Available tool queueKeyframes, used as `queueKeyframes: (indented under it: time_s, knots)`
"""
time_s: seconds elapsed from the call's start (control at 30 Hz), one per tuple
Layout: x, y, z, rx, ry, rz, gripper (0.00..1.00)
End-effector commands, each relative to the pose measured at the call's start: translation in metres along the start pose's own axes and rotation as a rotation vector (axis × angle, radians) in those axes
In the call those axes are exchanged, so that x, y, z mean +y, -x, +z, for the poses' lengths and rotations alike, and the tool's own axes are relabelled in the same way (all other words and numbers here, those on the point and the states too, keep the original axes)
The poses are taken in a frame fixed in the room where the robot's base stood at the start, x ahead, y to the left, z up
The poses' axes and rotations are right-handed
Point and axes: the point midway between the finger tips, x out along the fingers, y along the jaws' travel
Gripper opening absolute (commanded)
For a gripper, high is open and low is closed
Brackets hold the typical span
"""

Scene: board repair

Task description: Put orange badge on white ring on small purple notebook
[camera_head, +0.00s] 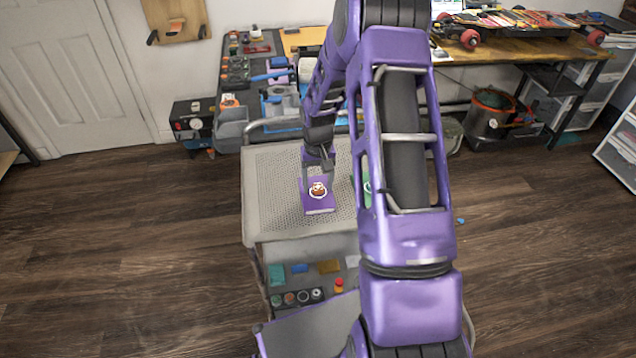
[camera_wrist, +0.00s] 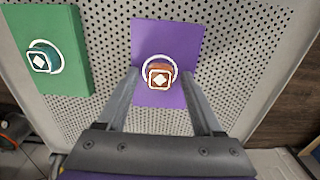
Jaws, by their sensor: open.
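The small purple notebook (camera_wrist: 150,35) lies flat on the perforated top of a cart, and it also shows in the head view (camera_head: 322,208). A white ring (camera_wrist: 146,64) is on it. The orange badge (camera_wrist: 159,77), with a white diamond, is over the ring, its lower part overlapping the ring's near edge in the wrist view. In the head view the badge (camera_head: 318,188) appears within the ring. My gripper (camera_wrist: 160,74) is open, its two fingers apart on either side of the ring and badge, touching neither as far as I see.
A green notebook (camera_wrist: 75,75) with its own ring and a green badge (camera_wrist: 40,61) lies to the left in the wrist view. The cart top (camera_head: 270,190) is clear left of the purple notebook. Cluttered workbenches stand behind. A lower shelf holds small items.

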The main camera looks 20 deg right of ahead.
Motion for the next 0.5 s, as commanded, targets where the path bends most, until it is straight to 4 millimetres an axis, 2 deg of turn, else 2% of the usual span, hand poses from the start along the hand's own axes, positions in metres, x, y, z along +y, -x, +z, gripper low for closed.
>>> queueKeyframes:
  time_s: [0.17, 0.5]
  knots:
    - [0.000, 0.016, -0.001, 0.003, 0.000, 0.001, 0.68]
    - [0.000, 0.088, -0.001, 0.004, 0.000, 0.000, 0.68]
